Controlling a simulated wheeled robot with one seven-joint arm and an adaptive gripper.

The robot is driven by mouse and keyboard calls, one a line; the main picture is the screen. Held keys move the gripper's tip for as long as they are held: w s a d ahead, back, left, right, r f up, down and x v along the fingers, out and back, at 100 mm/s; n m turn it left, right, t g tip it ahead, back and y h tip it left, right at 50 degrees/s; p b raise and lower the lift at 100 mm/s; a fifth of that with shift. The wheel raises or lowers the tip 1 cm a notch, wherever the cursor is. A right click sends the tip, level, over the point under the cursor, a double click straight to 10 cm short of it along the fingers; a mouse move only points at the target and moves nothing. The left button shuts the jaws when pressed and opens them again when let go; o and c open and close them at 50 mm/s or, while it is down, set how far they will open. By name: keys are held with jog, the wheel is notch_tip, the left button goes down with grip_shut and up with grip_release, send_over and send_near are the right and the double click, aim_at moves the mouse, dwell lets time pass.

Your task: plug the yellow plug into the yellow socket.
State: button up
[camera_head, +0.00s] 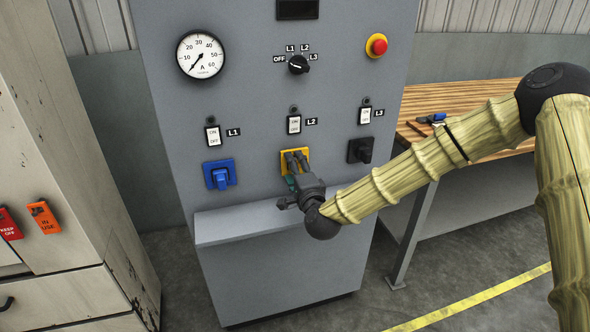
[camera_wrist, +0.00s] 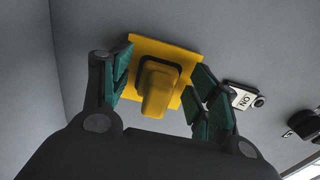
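The yellow plug (camera_wrist: 158,92) sits at the middle of that plate and appears to be in the socket; how deep, I cannot tell. My gripper (camera_head: 297,162) is in front of the socket. In the wrist view its green-padded fingers (camera_wrist: 160,90) are apart, one on each side of the plug, with gaps to it. It is open and holds nothing.
A blue plug (camera_head: 220,178) is at the left socket and a black plug (camera_head: 362,152) at the right one. A grey ledge (camera_head: 240,222) juts out below the sockets. Switches, a dial and a red button (camera_head: 377,46) are above. A wooden bench (camera_head: 470,97) stands at right.

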jog(key=v, duration=1.2)
dwell(0.4)
jog(key=s+d+f+n+g, duration=0.1)
jog(key=s+f+n+g, duration=0.2)
jog(key=s+f, duration=0.45)
jog(key=s+d+f+n+g+h, duration=0.1)
jog(key=s+d+f+n+g, duration=0.2)
jog(key=f, duration=0.8)
jog(key=s+f+n+g, duration=0.2)
jog(key=s+f+g, duration=0.1)
jog(key=s+f, duration=0.5)
jog(key=s+d+f+n+g+h, duration=0.1)
jog(key=s+d+f+n+g, duration=0.1)
jog(key=s+d+f, duration=0.2)
jog(key=s+d+f+n+g+h, duration=0.2)
jog(key=s+d, duration=0.5)
jog(key=s, duration=0.4)
jog(key=s+d+f+n+g+h+p, duration=0.1)
jog(key=s+d+f+n+g, duration=0.1)
jog(key=s+d+f+g, duration=0.2)
jog(key=s+d+f, duration=0.1)
jog(key=s+f, duration=0.1)
jog(key=s, duration=0.1)
jog(key=shift+s+d+h, duration=0.2)
jog(key=shift+h, duration=0.1)
jog(key=shift+r, duration=0.1)
